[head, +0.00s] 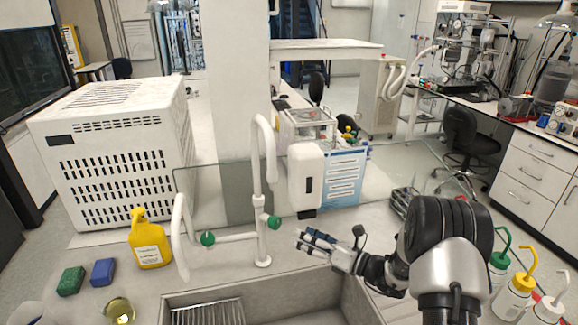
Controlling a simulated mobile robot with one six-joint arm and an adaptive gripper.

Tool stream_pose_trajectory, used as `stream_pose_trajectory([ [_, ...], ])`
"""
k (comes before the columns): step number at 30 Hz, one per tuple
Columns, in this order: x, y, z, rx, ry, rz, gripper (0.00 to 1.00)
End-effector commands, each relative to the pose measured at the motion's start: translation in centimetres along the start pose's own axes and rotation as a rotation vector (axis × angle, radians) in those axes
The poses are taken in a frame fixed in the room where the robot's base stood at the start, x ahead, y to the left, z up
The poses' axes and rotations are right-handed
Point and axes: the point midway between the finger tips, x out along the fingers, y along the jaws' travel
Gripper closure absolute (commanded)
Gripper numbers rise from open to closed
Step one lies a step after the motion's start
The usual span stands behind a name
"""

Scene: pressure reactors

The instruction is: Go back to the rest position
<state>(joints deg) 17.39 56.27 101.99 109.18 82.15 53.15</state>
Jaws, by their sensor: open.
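My gripper (316,243) is at the lower middle of the head view, over the right part of the sink (290,300). Its fingers point left, towards the white tap (262,190) with green handles. Nothing shows between the fingers, and the gripper looks apart from the tap. My arm reaches in from the lower right, and its dark and silver links hide part of the counter behind them.
A yellow bottle (149,243), a green sponge (71,281) and a blue sponge (103,271) are left of the sink. A white dispenser (305,178) stands behind the gripper. Several wash bottles (514,296) stand right of my arm. A large white vented box (115,155) is at left.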

Motion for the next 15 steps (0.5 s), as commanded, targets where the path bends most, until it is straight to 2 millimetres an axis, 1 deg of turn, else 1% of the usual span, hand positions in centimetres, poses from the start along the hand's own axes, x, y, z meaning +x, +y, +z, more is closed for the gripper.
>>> stream_pose_trajectory([
  [2,0.4,1.9,0.7,-0.054,0.036,0.031,0.44],
  [4,0.6,4.8,1.2,-0.140,0.098,0.075,0.44],
  [5,0.7,6.3,1.4,-0.189,0.132,0.100,0.44],
  [6,0.7,8.6,1.5,-0.261,0.183,0.138,0.44],
  [8,0.2,12.0,1.5,-0.382,0.265,0.198,0.44],
  [9,-0.2,14.3,1.3,-0.468,0.321,0.239,0.44],
  [11,-1.2,17.4,0.8,-0.597,0.402,0.300,0.44],
  [12,-2.0,19.3,0.5,-0.684,0.454,0.342,0.44],
  [14,-3.5,21.9,-0.1,-0.818,0.531,0.403,0.44],
  [15,-4.6,23.4,-0.6,-0.908,0.582,0.442,0.44],
])
